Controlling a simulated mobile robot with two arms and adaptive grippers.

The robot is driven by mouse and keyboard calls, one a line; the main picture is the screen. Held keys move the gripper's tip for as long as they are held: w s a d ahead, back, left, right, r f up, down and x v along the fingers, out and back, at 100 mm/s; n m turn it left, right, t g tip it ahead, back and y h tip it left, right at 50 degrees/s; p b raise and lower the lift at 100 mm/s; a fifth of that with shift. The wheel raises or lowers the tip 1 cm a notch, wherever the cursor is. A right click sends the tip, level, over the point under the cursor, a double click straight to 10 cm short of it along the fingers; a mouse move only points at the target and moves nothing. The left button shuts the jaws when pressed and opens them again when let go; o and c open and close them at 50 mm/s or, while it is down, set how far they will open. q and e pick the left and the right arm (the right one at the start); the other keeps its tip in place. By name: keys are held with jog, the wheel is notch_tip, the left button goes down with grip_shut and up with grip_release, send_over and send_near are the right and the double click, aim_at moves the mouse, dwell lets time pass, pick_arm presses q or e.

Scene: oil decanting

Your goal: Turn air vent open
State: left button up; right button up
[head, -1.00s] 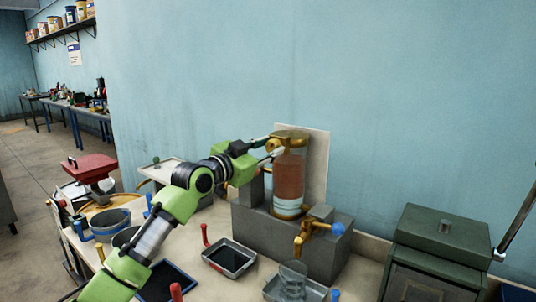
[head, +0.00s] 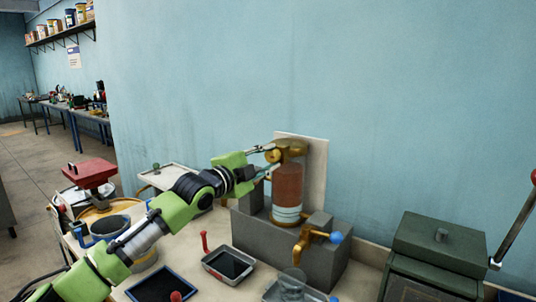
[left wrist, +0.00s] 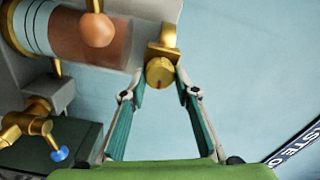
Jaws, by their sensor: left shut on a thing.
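A decanter with brown oil in a glass cylinder (head: 288,184) stands on a grey block stand (head: 262,238) against the wall. Its brass top (head: 292,146) carries a round brass air vent knob (head: 274,156), which has a small red mark in the left wrist view (left wrist: 160,73). My left gripper (head: 264,158) reaches in from the left and is shut on the knob, with one finger on each side of it in the left wrist view (left wrist: 160,86). A brass tap (head: 304,240) with a blue knob (head: 336,237) is low on the front. My right gripper does not show.
A glass (head: 292,284) stands in a tray below the tap. A grey tray with a red handle (head: 229,265) and a dark tray (head: 162,285) lie to the left. A green metal box (head: 440,240) stands at the right.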

pick_arm(q)
jog(key=shift+m+p, duration=0.3)
jog(key=shift+m, duration=0.3)
jog(key=shift+f, duration=0.1)
jog(key=o, duration=1.1)
jog(key=v, duration=1.2)
